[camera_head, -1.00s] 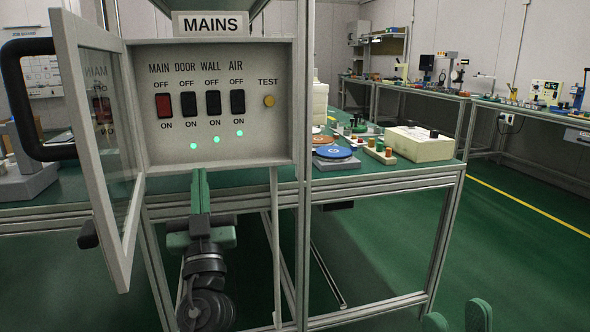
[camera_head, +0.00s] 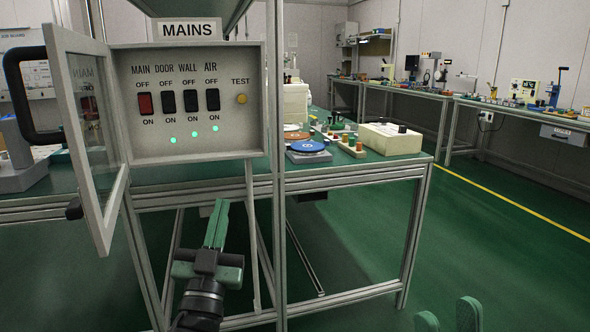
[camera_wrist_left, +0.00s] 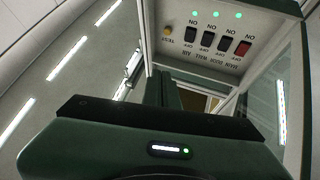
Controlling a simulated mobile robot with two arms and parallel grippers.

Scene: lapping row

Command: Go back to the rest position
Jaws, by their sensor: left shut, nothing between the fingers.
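My left gripper (camera_head: 217,208) is shut and empty, its green fingers together and pointing up and away, below the mains box and in front of the bench frame. Its dark green fingers also show in the left wrist view (camera_wrist_left: 161,80), with the switch panel (camera_wrist_left: 215,45) beyond them. The gripper looks clear of the box. Of my right gripper (camera_head: 448,314), only two green fingertips show at the bottom right edge of the head view. They stand apart with nothing visible between them. The rest of it is out of frame.
The mains box (camera_head: 188,130) has a red switch, several black ones and three lit green lights. Its glazed door (camera_head: 103,170) stands open to the left, with a black handle (camera_head: 22,95). A bench (camera_head: 350,170) carries a blue disc (camera_head: 307,146). Green floor (camera_head: 510,230) is clear at right.

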